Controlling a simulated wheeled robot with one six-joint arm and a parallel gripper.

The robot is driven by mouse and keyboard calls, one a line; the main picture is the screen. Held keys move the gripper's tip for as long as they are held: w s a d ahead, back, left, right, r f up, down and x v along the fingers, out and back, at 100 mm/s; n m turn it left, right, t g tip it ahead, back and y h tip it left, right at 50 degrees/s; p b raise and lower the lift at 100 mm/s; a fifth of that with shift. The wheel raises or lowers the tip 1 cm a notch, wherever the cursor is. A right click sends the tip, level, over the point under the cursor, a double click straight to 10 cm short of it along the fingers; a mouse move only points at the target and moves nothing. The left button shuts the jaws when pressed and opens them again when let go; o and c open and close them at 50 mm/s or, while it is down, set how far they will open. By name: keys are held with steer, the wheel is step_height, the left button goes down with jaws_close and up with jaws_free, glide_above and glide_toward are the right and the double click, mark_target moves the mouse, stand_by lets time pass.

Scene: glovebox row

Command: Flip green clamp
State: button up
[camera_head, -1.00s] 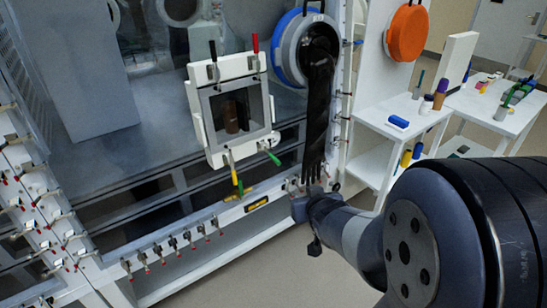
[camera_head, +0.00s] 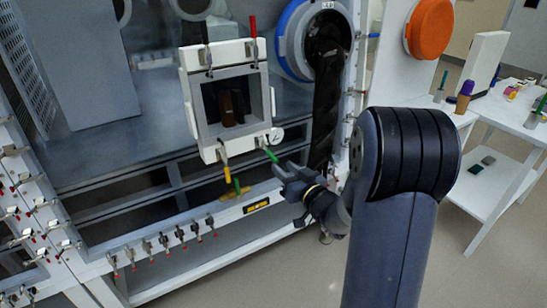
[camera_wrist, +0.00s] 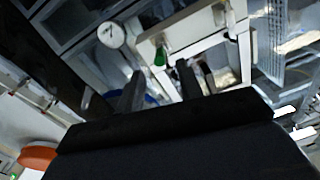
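The green clamp (camera_head: 271,156) is at the lower right corner of the white square frame around the small door, its green handle slanting down to the right. My gripper (camera_head: 285,170) is just to the right of and below this handle. In the wrist view the green handle (camera_wrist: 160,57) shows beyond the two dark fingers, roughly between their tips. My gripper (camera_wrist: 158,82) is open with a gap between the fingers. I cannot tell whether either finger touches the handle. The base of the green clamp is small and partly unclear.
A yellow-handled clamp (camera_head: 227,173) sits at the frame's lower left, and a red-handled one (camera_head: 255,48) at its upper right. A round gauge (camera_head: 275,135) is beside the green clamp. The blue-ringed glove port (camera_head: 291,45) with its hanging black glove (camera_head: 326,100) is on the right.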

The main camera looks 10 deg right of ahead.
mark_target(273, 155)
steer(key=x, duration=0.6)
steer(key=shift+w+a+p, duration=0.2)
steer(key=shift+w+p, duration=0.1)
steer(key=shift+w, duration=0.05)
jaws_close()
